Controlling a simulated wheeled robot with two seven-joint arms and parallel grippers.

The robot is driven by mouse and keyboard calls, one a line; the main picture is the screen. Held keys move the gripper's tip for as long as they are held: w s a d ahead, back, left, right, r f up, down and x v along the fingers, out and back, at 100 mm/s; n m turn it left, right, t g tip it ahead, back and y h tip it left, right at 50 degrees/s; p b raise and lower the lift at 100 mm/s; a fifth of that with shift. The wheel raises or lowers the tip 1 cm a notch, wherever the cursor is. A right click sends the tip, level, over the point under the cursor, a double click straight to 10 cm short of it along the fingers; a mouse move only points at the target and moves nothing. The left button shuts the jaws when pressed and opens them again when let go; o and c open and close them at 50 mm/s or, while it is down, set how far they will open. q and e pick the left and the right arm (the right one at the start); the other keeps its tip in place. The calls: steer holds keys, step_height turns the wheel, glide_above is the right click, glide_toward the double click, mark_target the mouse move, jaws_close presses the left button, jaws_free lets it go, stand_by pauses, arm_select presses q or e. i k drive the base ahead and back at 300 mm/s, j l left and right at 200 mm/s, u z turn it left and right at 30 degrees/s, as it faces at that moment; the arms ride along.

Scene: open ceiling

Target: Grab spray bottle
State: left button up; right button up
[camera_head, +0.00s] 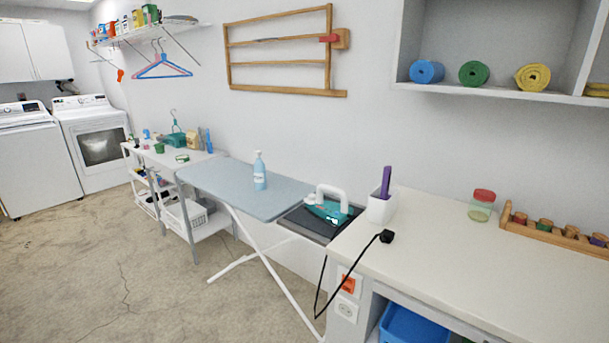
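A light blue spray bottle (260,172) with a pale nozzle stands upright on the ironing board (225,188), near its back edge by the wall. Nothing touches the bottle. Neither of my grippers shows in the head view.
A teal iron (328,207) rests on a dark pad (305,224) at the board's right end, and a black cord hangs down near the counter (456,233). A white holder (382,206) and a red-lidded jar (482,206) stand on the counter. Floor (150,275) before the board is clear.

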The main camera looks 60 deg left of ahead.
mark_target(260, 175)
steer(key=u, duration=2.15)
steer(key=i+j+z, duration=0.1)
steer(key=z, duration=0.3)
steer(key=i+j+z, duration=0.2)
steer(key=z, duration=0.2)
steer(key=i+j+z, duration=0.2)
steer(key=z, duration=0.2)
